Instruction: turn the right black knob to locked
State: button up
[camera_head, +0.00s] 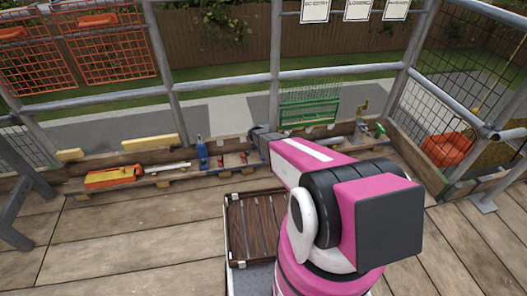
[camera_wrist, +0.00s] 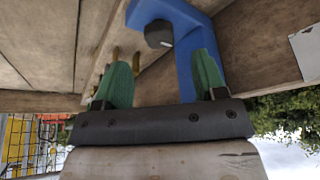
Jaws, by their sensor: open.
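In the wrist view a round black knob (camera_wrist: 158,34) sits on a blue bracket-like part (camera_wrist: 187,45), with a small pale mark beside the knob's lower edge. Only this one knob shows clearly, and I cannot tell its setting or whether it is the right one. My gripper (camera_wrist: 163,75) has two green fingers spread wide apart with nothing held between them. The knob appears beyond the fingertips, between their lines and apart from them. The blue part passes behind the right finger. In the head view my pink arm hides the gripper and the knob.
A wooden ledge (camera_head: 150,180) along the railing holds an orange-and-yellow tool (camera_head: 115,176), a blue bottle-like item (camera_head: 202,153) and small items. A green rack (camera_head: 309,103) stands behind my arm. A dark slatted tray (camera_head: 257,228) is before me. The left floor is clear.

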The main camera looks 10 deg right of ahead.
jog(key=v, duration=0.5)
jog(key=shift+s+r, duration=0.15)
jog(key=shift+r, duration=0.15)
jog(key=s+d+r+n+g+y, duration=0.2)
jog(key=s+r+n, duration=0.6)
jog(key=s+r, duration=2.3)
jog(key=shift+d+n+g+y, duration=0.3)
jog(key=shift+g+y, duration=0.2)
jog(key=shift+g, duration=0.1)
